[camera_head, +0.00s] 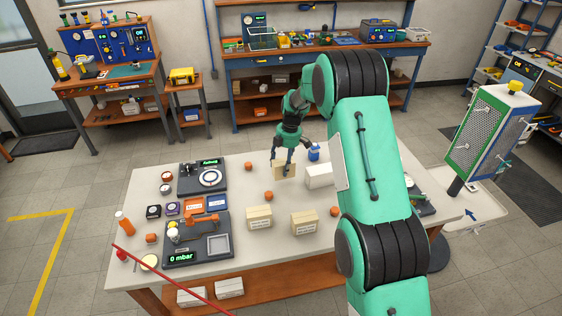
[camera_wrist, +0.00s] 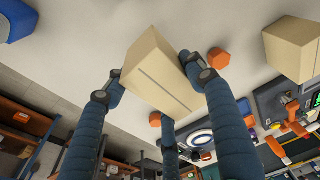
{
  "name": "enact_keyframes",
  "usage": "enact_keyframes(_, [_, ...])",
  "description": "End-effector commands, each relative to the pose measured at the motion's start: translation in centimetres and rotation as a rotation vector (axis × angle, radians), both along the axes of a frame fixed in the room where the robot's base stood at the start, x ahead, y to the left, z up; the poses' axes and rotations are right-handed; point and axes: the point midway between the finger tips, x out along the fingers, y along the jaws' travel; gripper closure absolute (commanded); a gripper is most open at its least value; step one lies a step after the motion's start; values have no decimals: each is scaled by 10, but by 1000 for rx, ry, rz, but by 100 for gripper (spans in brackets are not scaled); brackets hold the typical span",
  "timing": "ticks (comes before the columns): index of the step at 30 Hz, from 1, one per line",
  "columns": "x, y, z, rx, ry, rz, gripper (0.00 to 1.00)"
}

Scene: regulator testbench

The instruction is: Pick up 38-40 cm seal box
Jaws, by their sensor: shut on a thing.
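My gripper (camera_head: 286,157) has its blue fingers shut on a beige box (camera_head: 284,173) over the back middle of the white table (camera_head: 222,163). In the wrist view the held box (camera_wrist: 158,70) sits tilted between the fingers, with a dark seam along one face. I cannot read its label, and I cannot tell whether its underside touches the table. Two similar beige labelled boxes, one left (camera_head: 258,217) and one right (camera_head: 304,222), stand nearer the front. Their print is too small to read.
Orange hexagonal pieces (camera_head: 268,196) lie about. Test devices (camera_head: 203,178) fill the table's left side. More boxes (camera_head: 229,287) lie on the shelf below.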

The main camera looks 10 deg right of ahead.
Motion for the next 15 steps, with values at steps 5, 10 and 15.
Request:
enact_keyframes(5, [-30,0,5,0,-1,0,78])
enact_keyframes(10, [-58,0,7,1,0,0,78])
enact_keyframes(15, [-83,0,10,0,-1,0,78])
